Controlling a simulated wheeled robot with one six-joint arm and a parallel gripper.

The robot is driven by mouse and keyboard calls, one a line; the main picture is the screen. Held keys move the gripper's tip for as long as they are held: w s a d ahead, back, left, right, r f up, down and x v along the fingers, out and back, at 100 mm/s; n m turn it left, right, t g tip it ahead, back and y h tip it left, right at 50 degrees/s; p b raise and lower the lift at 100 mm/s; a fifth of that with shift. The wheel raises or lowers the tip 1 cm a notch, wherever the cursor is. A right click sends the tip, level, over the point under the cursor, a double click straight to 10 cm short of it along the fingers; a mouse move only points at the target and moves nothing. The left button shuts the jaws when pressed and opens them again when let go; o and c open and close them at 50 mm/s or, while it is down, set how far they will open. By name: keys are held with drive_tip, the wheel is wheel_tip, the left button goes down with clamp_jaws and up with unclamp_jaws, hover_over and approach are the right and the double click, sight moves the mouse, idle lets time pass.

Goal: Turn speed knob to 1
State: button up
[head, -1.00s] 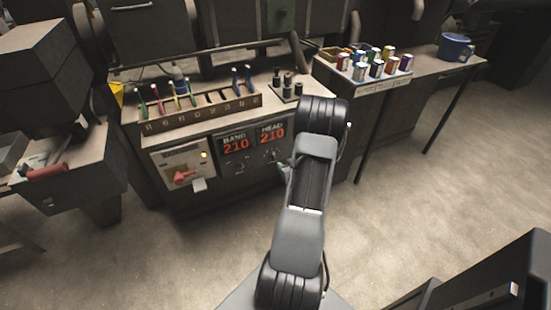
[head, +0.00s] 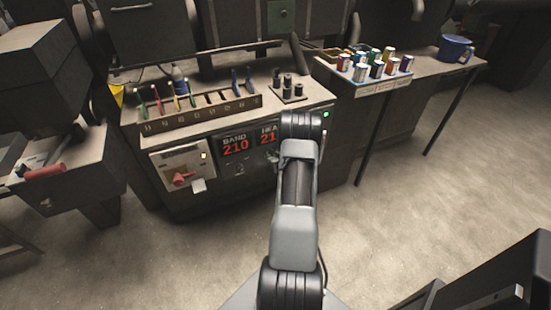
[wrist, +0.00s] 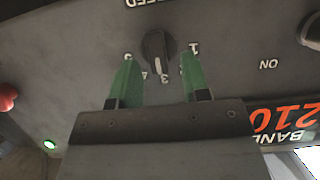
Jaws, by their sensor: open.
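The dark speed knob (wrist: 157,50) is in the upper middle of the wrist view, on a grey panel with upside-down "SPEED" lettering above it. A "1" (wrist: 194,47) is printed to its right, and other digits are below and left. The knob's long grip runs roughly up and down in the picture, its lower end near a digit too small to read surely. My gripper (wrist: 160,80) is open, its green fingers on either side below the knob's middle; I cannot tell whether they touch it. In the head view my arm hides the knob and gripper.
The machine cabinet (head: 225,185) carries red BAND and HEAD readouts and a red-handled switch (head: 181,178). A tool rack (head: 200,114) stands on top. Small cans (head: 376,70) and a blue mug (head: 455,47) stand right. A red button (wrist: 8,97) shows in the wrist view.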

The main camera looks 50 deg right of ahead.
clamp_jaws()
drive_tip(key=shift+f+b, duration=0.1)
drive_tip(key=shift+b, duration=0.2)
drive_tip(key=n+h+b, duration=0.2)
drive_tip(key=n+b, duration=0.2)
drive_tip(key=b, duration=0.5)
drive_tip(key=a+f+n+h+b, duration=0.1)
drive_tip(key=n+h+b, duration=0.1)
drive_tip(key=b, duration=0.6)
drive_tip(key=a+n+h+b, duration=0.1)
drive_tip(key=n+h+b, duration=0.2)
drive_tip(key=b, duration=0.6)
drive_tip(key=shift+w+f+n+b, duration=0.15)
drive_tip(key=shift+w+f+n, duration=0.05)
drive_tip(key=shift+n, duration=0.45)
drive_tip(key=shift+w+f+n+b, duration=0.15)
drive_tip(key=shift+f+n, duration=0.05)
drive_tip(key=shift+n, duration=0.45)
drive_tip(key=shift+r, duration=0.1)
unclamp_jaws()
